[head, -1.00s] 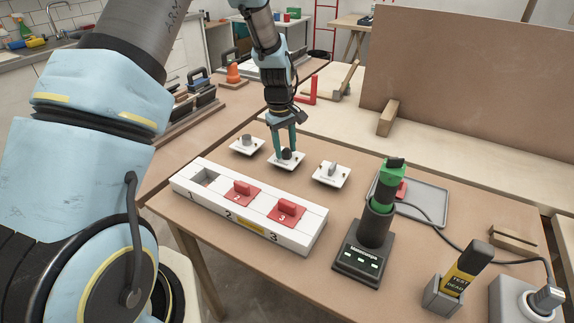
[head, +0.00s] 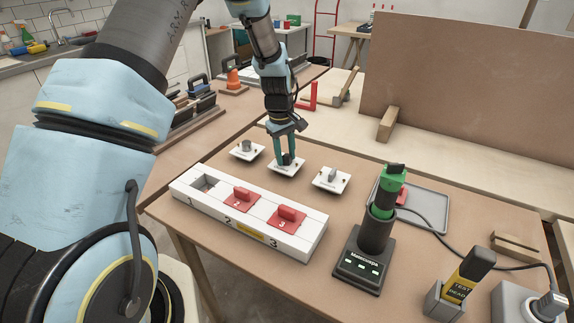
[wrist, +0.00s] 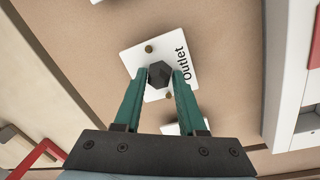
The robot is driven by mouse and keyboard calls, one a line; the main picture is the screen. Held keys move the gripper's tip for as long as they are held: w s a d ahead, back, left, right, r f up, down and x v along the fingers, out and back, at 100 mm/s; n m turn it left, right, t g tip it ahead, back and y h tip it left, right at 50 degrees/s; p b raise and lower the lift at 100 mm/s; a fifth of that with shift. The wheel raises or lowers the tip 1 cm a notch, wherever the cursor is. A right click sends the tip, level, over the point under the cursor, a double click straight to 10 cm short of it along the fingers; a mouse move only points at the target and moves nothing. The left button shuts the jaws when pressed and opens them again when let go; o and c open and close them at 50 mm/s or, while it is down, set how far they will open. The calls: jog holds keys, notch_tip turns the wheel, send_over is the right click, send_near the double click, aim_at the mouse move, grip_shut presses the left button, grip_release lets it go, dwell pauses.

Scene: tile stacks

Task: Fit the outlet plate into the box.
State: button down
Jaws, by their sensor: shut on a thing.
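The outlet plate (head: 284,169) is a white square lying on the table, the middle one of three plates. In the wrist view it (wrist: 183,55) reads "Outlet" and has a dark knob (wrist: 160,74) and two brass screws. My gripper (wrist: 161,73) points down with its teal fingers shut on this knob; it also shows in the head view (head: 286,158). I cannot tell any gap under the plate. The long white box (head: 206,208) stands nearer than the plates. Its opening 1 (head: 204,184) is uncovered; positions 2 and 3 carry red covers (head: 240,197) with handles.
A plate with a round grey knob (head: 247,151) lies left of the outlet plate, and one with a grey lever (head: 330,180) lies right. A black stand (head: 361,258) with a green-topped tool, a grey tray (head: 427,207) and a tester (head: 462,282) occupy the right side.

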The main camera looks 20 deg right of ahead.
aim_at(287, 154)
jog(key=shift+r, duration=0.1)
jog(key=shift+r+p, duration=1.7)
jog(key=shift+r, duration=0.75)
